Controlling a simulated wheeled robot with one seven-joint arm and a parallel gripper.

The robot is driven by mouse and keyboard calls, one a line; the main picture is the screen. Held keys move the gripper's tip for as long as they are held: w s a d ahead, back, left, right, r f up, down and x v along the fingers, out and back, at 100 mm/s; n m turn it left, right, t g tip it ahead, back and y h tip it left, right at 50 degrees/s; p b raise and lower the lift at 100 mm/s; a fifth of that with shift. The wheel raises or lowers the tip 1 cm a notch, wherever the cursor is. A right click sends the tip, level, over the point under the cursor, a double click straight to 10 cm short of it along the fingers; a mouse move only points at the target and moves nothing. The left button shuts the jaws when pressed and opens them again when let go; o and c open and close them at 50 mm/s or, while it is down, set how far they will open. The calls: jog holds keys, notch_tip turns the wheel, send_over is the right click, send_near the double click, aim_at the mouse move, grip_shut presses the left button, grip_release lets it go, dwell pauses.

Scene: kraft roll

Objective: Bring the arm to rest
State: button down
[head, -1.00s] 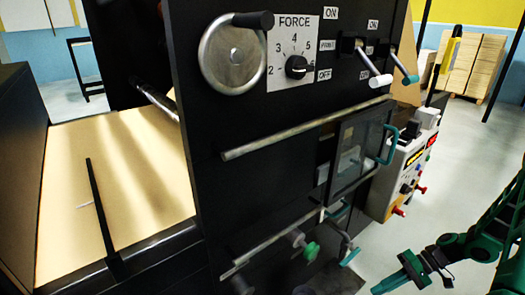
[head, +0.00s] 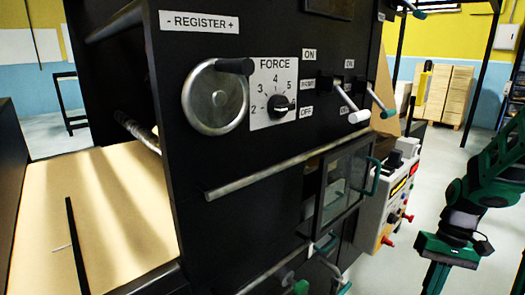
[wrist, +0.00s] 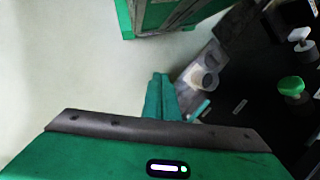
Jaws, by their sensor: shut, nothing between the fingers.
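My gripper (head: 434,280) hangs at the lower right of the head view, its green fingers pointing down. It is to the right of the black machine (head: 180,240), apart from it, with pale floor behind. In the wrist view my gripper (wrist: 160,82) has its two green fingers together, with nothing held between them. The lower end of the fingers is near the bottom edge of the head view.
The machine's front carries a handwheel (head: 214,100), a force dial (head: 279,104), long metal bars and a glass door (head: 343,186). A control box (head: 388,205) with red knobs stands between machine and gripper. Pallets of board (head: 446,95) stand far back. Open floor (wrist: 60,60) lies left in the wrist view.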

jog(key=s+a+r+m+t+h, duration=0.1)
jog(key=s+r+m+t+h, duration=0.1)
jog(key=s+r, duration=0.8)
jog(key=shift+s+a+m, duration=0.35)
jog(key=shift+s+m, duration=0.15)
jog(key=shift+s, duration=0.55)
jog(key=shift+w+f+h, duration=0.2)
jog(key=shift+w+h, duration=0.1)
jog(key=shift+w, duration=0.3)
